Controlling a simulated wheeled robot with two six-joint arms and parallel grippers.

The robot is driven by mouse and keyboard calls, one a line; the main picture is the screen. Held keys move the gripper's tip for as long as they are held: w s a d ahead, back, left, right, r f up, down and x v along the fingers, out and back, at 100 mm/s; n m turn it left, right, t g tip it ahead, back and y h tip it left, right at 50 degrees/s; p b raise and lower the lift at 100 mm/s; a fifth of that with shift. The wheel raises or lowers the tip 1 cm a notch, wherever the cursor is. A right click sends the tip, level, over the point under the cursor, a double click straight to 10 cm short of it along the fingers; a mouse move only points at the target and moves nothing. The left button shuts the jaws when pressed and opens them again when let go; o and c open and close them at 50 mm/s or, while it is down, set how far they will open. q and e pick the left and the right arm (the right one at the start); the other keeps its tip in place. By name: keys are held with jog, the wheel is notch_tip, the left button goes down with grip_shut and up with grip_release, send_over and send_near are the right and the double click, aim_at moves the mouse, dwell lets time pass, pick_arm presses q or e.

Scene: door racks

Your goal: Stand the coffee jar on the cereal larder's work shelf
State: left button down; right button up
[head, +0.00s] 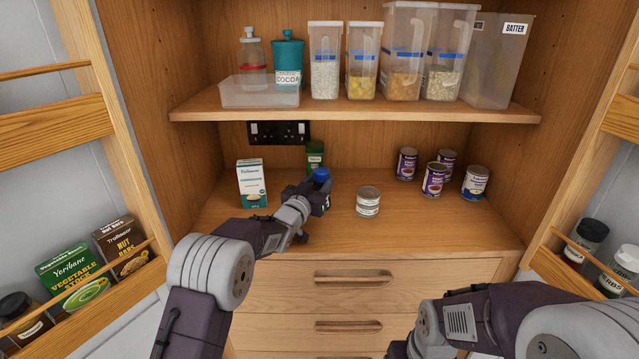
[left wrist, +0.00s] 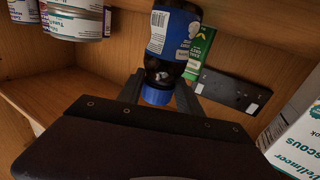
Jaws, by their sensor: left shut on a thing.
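The coffee jar has a blue lid (head: 321,174) and stands upright at the work shelf (head: 300,233), mostly hidden behind my left gripper (head: 318,195). In the left wrist view, which is upside down, the dark jar with its blue label (left wrist: 172,32) sits between the fingers of my left gripper (left wrist: 160,95). The gripper is shut on the jar near its lid. I cannot tell whether its base touches the shelf. My right arm shows at the bottom right, but its fingers are not visible.
A white couscous box (head: 251,184) stands left of the jar, a green pack (head: 315,156) behind it, and a tin (head: 368,201) to its right. Several tins (head: 433,180) stand further right. An upper shelf (head: 360,112) with containers overhangs. Open door racks flank both sides.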

pick_arm(q)
jog(key=shift+r, duration=0.15)
jog(key=shift+s, duration=0.1)
jog(key=c, duration=0.8)
grip_release()
jog(key=shift+f, duration=0.2)
jog(key=shift+r, duration=0.25)
jog(key=b+v, duration=0.1)
jog(key=v, duration=1.1)
